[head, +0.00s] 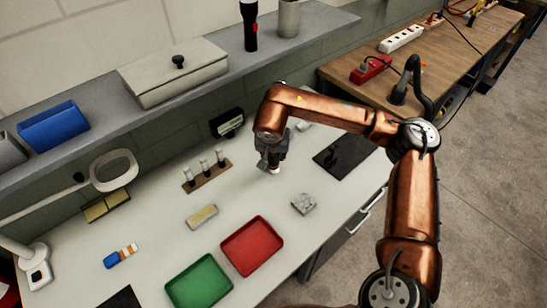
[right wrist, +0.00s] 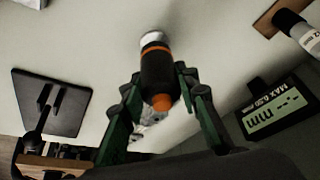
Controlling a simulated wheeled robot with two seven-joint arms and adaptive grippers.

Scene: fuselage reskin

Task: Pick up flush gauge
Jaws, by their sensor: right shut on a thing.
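My right gripper (head: 271,163) is over the back middle of the white bench. In the right wrist view its green fingers (right wrist: 158,78) are shut around a dark cylindrical tool (right wrist: 157,66). The tool has an orange band, an orange near end and a silver far end; it looks like the flush gauge. In the head view only its pale lower end (head: 274,171) shows under the gripper, close to the bench top; contact cannot be told. A small display box (head: 227,123) reading "MAX 0.50 mm" stands behind; it also shows in the right wrist view (right wrist: 272,109). My left gripper is not in view.
A wooden rack (head: 207,177) with three small bottles stands left of the gripper. A grey metal block (head: 303,204), a tan block (head: 202,216), a red tray (head: 252,246) and a green tray (head: 199,282) lie nearer. A dark mat (head: 343,153) lies right.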

